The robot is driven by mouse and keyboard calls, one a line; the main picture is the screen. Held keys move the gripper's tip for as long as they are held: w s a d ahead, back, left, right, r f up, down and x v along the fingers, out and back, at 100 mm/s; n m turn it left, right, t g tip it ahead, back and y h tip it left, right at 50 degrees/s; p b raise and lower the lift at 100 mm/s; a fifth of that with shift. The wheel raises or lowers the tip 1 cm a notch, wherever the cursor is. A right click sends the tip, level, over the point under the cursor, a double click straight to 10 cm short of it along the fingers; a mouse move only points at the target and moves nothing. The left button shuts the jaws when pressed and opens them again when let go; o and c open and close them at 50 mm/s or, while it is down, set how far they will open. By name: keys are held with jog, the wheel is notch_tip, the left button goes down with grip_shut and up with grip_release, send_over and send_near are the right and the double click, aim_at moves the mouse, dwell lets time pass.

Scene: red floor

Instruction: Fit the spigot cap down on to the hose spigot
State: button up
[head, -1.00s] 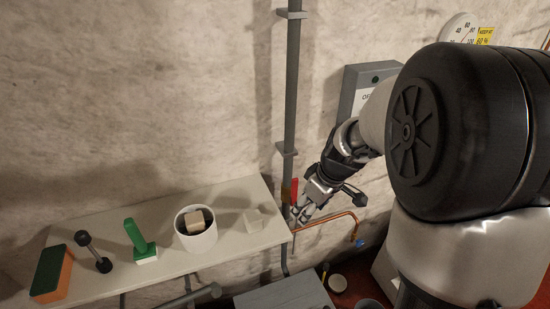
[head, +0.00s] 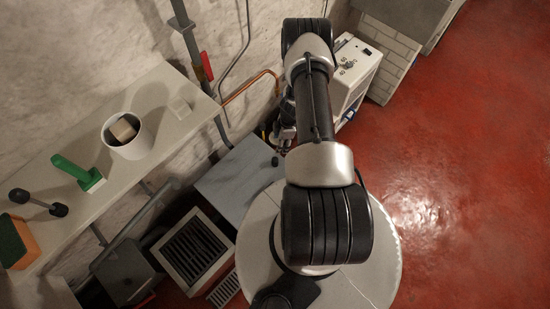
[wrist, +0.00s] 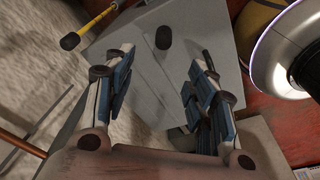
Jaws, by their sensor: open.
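A small dark stub (head: 275,161) stands on the top of a grey box (head: 232,172); I take it for the spigot cap, but cannot be sure. In the wrist view it is a black rounded piece (wrist: 163,38) on the grey surface, between and beyond my fingertips. My gripper (wrist: 167,58) is open and empty, with its two blue-and-grey fingers apart on either side of it. In the head view my gripper (head: 284,138) is mostly hidden under my arm, just beyond the stub. I cannot make out the hose spigot with certainty; a copper pipe (head: 250,86) runs along the wall.
A shelf (head: 150,100) at left holds a white pot (head: 127,145), a green tool (head: 80,174), a dumbbell-shaped piece (head: 38,204) and a sponge (head: 16,242). A white cabinet (head: 352,70) stands behind my gripper. A yellow rod (wrist: 97,22) lies near my left finger. Red floor is clear at right.

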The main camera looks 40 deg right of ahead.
jog(key=b, duration=0.4)
send_near(275, 160)
jog(key=f, duration=0.3)
jog(key=w+f, duration=0.1)
jog(key=f, duration=0.1)
jog(key=shift+f, duration=0.2)
jog(key=f+b, duration=0.1)
jog(key=f, duration=0.1)
jog(key=a+f+b, duration=0.1)
jog(key=f+b, duration=0.1)
jog(key=shift+f, duration=0.65)
jog(key=shift+r, duration=0.1)
jog(key=c, duration=1)
